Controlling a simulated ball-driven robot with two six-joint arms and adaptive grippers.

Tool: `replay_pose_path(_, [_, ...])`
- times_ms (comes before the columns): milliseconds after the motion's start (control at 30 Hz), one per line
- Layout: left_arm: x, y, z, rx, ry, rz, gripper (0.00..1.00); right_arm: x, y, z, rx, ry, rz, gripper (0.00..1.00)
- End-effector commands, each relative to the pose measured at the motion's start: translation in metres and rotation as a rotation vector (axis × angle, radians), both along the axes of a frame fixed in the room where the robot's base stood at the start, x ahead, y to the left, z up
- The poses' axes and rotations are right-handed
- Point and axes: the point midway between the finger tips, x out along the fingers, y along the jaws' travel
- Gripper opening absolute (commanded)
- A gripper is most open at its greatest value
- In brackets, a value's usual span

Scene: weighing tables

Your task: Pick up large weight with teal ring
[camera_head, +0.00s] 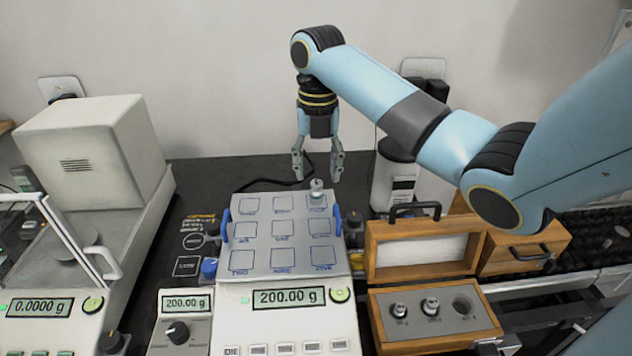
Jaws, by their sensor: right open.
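A silvery knobbed weight (317,191) stands upright on the back right square of the marked weighing plate (262,260). It is too small in view to make out a teal ring on it. My right gripper (318,172) points down just above and around the knob of this weight, fingers apart, with no clear contact. Two more metal weights, a smaller one (399,310) and a larger one (431,306), sit in the wooden weight box (440,340), beside an empty round hole. My left gripper is out of view.
The scale under the plate shows 200.00 g on its display (290,297). Blue handles (338,220) flank the plate. The box's raised lid (424,258) stands to the right, near a white bottle (395,178). A large balance (88,160) fills the left.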

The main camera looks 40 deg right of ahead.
Motion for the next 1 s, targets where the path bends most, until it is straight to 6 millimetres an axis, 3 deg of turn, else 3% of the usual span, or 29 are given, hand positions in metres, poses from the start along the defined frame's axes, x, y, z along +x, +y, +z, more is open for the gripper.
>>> replay_pose_path(200, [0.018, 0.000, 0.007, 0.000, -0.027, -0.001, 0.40, 0.003, -0.001, -0.031, 0.002, 0.002, 0.000, 0.50])
replay_pose_path(500, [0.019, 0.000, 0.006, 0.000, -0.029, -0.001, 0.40, 0.003, -0.001, -0.037, 0.000, 0.000, 0.000, 0.49])
replay_pose_path(867, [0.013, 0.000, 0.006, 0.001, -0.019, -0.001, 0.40, 0.003, -0.001, -0.037, 0.000, 0.000, 0.000, 0.02])
replay_pose_path(1000, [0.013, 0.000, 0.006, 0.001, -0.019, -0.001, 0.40, 0.003, -0.001, -0.037, 0.000, 0.000, 0.000, 0.00])
